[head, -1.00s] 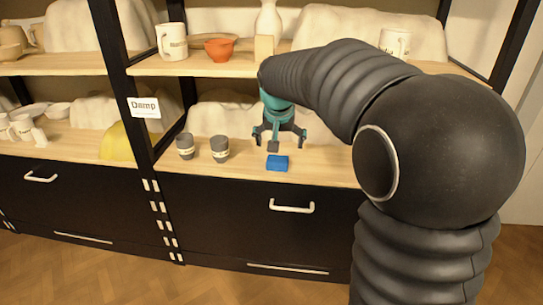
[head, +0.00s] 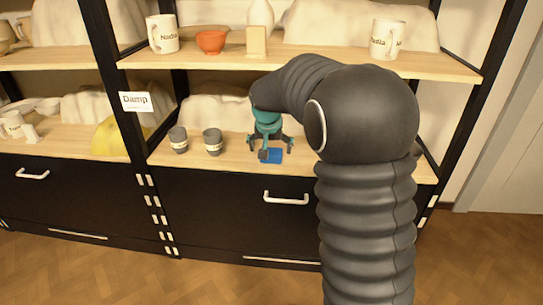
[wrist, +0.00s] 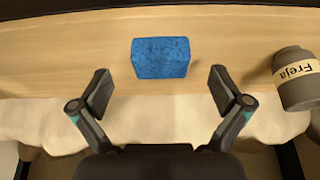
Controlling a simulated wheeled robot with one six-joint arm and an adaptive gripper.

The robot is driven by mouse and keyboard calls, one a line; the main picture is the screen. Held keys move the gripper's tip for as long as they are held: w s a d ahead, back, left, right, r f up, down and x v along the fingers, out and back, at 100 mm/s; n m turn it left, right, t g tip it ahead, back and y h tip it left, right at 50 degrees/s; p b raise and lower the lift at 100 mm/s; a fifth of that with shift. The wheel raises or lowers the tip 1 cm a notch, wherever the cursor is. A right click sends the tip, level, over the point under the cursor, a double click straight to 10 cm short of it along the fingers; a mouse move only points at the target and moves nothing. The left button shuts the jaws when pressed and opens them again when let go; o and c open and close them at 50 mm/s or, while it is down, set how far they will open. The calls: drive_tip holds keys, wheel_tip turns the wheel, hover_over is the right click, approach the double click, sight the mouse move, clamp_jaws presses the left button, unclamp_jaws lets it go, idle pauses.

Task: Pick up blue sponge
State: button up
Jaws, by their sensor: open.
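The blue sponge (head: 272,156) lies on the lower wooden shelf, near its front edge. In the wrist view the sponge (wrist: 161,57) is a speckled blue block, just beyond the fingertips and centred between them. My gripper (head: 269,151) is open and empty, right above and behind the sponge in the head view. In the wrist view its two fingers (wrist: 159,88) are spread wider than the sponge, with no contact visible. My gripper partly covers the sponge in the head view.
Two grey cups (head: 213,142) stand left of the sponge; a cup labelled Freja (wrist: 298,80) shows at the right in the wrist view. The upper shelf (head: 300,55) is overhead, holding mugs, a bowl (head: 211,42) and a vase. A Damp sign (head: 136,102) hangs on the post.

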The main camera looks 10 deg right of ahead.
sight(271, 153)
drive_tip(key=x, duration=0.4)
drive_tip(key=shift+w+r, duration=0.1)
drive_tip(key=shift+w, duration=0.05)
drive_tip(key=c, duration=1)
drive_tip(key=shift+r, duration=0.15)
drive_tip(key=shift+r, duration=0.6)
drive_tip(key=shift+v, duration=1.15)
drive_tip(key=s+a+b, duration=0.1)
drive_tip(key=s+a, duration=0.1)
drive_tip(key=s, duration=0.6)
drive_tip(key=s+a+b, duration=0.1)
drive_tip(key=s+a, duration=0.2)
drive_tip(key=s, duration=0.5)
drive_tip(key=shift+s+a, duration=0.2)
